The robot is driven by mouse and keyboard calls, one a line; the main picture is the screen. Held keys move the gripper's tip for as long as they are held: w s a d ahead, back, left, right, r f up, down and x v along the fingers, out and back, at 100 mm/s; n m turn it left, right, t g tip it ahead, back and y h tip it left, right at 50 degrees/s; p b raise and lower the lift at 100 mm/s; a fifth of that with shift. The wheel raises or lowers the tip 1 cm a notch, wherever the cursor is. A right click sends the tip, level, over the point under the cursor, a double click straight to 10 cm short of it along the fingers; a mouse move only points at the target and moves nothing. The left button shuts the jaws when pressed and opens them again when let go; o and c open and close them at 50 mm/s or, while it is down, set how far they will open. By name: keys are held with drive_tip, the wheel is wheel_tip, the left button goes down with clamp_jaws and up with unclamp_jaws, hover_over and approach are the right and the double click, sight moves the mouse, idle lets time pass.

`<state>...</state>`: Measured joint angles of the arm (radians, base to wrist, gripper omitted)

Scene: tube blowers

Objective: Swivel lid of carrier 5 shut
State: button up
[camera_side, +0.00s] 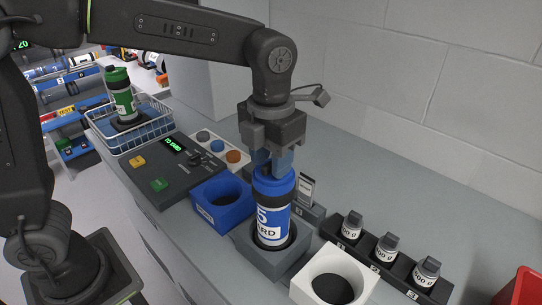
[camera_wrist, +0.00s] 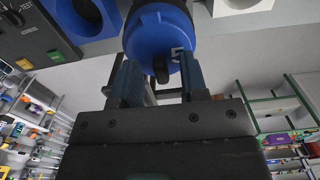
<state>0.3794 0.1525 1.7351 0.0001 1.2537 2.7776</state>
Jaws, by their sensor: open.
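Carrier 5 (camera_side: 272,222) is a blue and white cylinder with a dark band, standing upright in a grey square holder (camera_side: 262,258). Its blue lid (camera_side: 274,183) is on top; in the wrist view the blue lid (camera_wrist: 150,35) bears a white 5 and a dark knob (camera_wrist: 161,70) near its edge. Whether the lid fully covers the mouth I cannot tell. My gripper (camera_side: 273,166) points down right at the lid, its blue fingers partly hiding it. In the wrist view my gripper's two fingers (camera_wrist: 158,82) are apart, with the lid's edge and knob between and beyond them.
A blue square holder (camera_side: 222,204) stands left of the carrier and a white one (camera_side: 334,278) to the right. A black rack with several small weights (camera_side: 386,250) lies further right. A control panel (camera_side: 160,170) and a wire basket with a green carrier (camera_side: 122,98) are behind left.

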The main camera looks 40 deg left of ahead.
drive_tip(key=shift+r, duration=0.1)
wheel_tip(320, 180, up, 14)
drive_tip(key=shift+f, duration=0.2)
idle(0.6)
drive_tip(key=s+a+f+m+t, duration=0.2)
drive_tip(key=s+a+f+m, duration=0.4)
drive_tip(key=m, duration=1.2)
drive_tip(key=s+a+f+m+t, duration=0.3)
drive_tip(key=s+a+f+m, duration=0.4)
drive_tip(key=m, duration=1)
drive_tip(key=shift+s+a+m+t, duration=0.3)
drive_tip(key=shift+s+a+m, duration=0.1)
drive_tip(key=shift+s+a, duration=0.1)
drive_tip(key=shift+f, duration=0.1)
